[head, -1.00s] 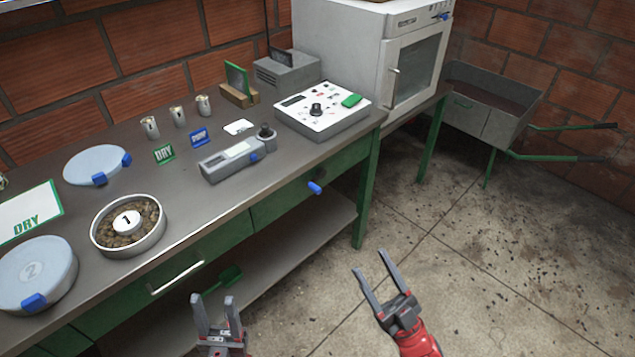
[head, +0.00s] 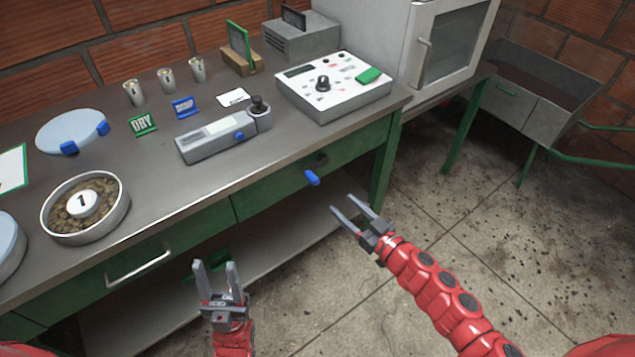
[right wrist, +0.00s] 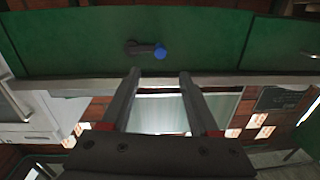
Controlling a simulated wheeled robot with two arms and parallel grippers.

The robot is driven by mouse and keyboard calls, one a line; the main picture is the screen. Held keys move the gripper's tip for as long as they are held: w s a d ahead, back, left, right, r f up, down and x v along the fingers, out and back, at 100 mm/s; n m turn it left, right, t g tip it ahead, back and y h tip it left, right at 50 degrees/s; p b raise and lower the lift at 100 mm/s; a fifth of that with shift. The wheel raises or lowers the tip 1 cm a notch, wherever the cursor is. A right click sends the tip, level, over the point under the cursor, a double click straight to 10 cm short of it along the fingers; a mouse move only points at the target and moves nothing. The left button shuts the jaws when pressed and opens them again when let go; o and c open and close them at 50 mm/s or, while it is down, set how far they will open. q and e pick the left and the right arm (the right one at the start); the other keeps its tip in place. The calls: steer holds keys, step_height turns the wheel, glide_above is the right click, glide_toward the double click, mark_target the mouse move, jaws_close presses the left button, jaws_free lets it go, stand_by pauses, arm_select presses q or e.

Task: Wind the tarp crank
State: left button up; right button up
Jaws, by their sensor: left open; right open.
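The crank is on the green front of the bench, with a blue handle (head: 312,178) and a dark arm and hub (head: 318,161). In the right wrist view its blue knob (right wrist: 160,53) faces me, with the dark arm running to the left of it. My right gripper (head: 352,203) is open and empty, below and to the right of the blue handle and apart from it. In the right wrist view its fingers (right wrist: 158,75) point toward the knob. My left gripper (head: 215,268) is open and empty, low in front of the bench's lower shelf. No tarp is identifiable.
The bench top (head: 90,108) carries a control box (head: 350,105), a grey meter (head: 205,138), a pan of beans (head: 65,215) and several small cups. A drawer handle (head: 138,266) sticks out at left.

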mark_target(318, 182)
steer(key=x, duration=1.1)
steer(key=shift+a, duration=0.1)
jaws_close()
stand_by(1.0)
